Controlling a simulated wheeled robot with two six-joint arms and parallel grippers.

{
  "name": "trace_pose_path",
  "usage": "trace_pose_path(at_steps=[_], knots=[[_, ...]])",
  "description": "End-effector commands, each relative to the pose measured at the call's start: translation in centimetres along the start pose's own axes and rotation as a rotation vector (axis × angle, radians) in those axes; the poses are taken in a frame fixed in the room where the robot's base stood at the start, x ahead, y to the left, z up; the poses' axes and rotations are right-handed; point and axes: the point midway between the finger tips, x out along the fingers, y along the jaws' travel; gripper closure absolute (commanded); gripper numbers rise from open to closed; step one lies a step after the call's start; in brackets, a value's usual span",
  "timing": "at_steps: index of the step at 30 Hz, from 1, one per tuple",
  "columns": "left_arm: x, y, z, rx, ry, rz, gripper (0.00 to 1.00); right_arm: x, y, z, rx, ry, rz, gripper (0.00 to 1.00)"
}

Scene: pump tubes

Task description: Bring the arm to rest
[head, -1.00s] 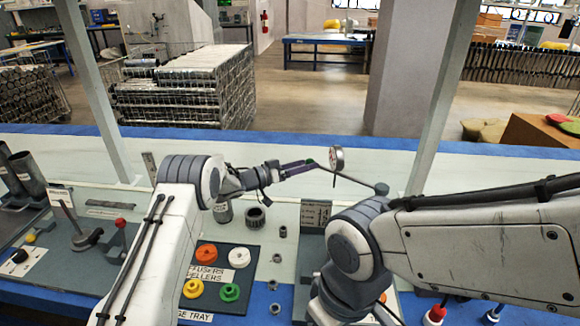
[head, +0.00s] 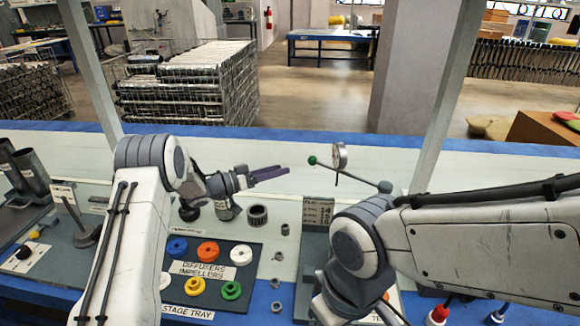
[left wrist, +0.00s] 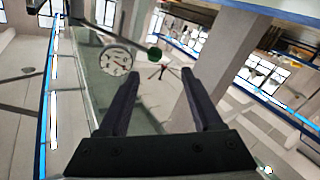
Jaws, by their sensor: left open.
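My left gripper (head: 268,174) is open and empty, held above the bench and pointing right. In the left wrist view its two dark fingers (left wrist: 159,76) stand apart with nothing between them. A round dial gauge (head: 341,157) on a thin rod is to the right of the fingertips, with a green ball knob (head: 312,160) at its left. A clear gap separates the fingertips from the knob. The dial (left wrist: 117,60) and green knob (left wrist: 154,53) also show in the left wrist view, beyond the fingers. My right arm enters from the right; its gripper cannot be made out.
A dark stage tray (head: 258,262) below my left arm holds coloured rings, including an orange one (head: 208,253). A dark toothed ring (head: 257,215) and small metal parts stand beside it. A lever stand (head: 85,236) is at the left. A post (head: 445,95) rises behind.

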Motion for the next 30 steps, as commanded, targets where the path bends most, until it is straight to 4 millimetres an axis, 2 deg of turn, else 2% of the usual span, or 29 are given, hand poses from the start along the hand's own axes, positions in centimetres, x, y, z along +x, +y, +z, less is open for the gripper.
trace_pose_path(at_steps=[4, 13, 17, 19, 21, 24, 26, 30], knots=[[-0.5, 0.0, 0.1, -0.001, -0.001, 0.001, 0.33, 0.0, 0.0, 0.0, 0.0, 0.0, 0.0, 1.0], [-0.1, 0.2, -0.1, 0.005, -0.004, -0.004, 0.33, 0.0, 0.0, 0.0, 0.0, 0.0, 0.0, 1.0], [1.8, 0.8, -1.5, 0.055, -0.024, -0.088, 0.33, 0.0, 0.0, 0.0, 0.0, 0.0, 0.0, 1.0], [3.4, 1.6, -2.8, 0.101, -0.052, -0.179, 0.33, 0.0, 0.0, 0.0, 0.0, 0.0, 0.0, 1.0], [4.6, 2.8, -3.9, 0.147, -0.094, -0.294, 0.33, 0.0, 0.0, 0.0, 0.0, 0.0, 0.0, 1.0], [5.2, 5.3, -4.6, 0.19, -0.186, -0.458, 0.33, 0.0, 0.0, 0.0, 0.0, 0.0, 0.0, 1.0], [4.7, 7.3, -4.3, 0.2, -0.257, -0.545, 0.33, 0.0, 0.0, 0.0, 0.0, 0.0, 0.0, 1.0], [1.6, 13.2, -2.0, 0.187, -0.464, -0.698, 0.33, 0.0, 0.0, 0.0, 0.0, 0.0, 0.0, 1.0]])
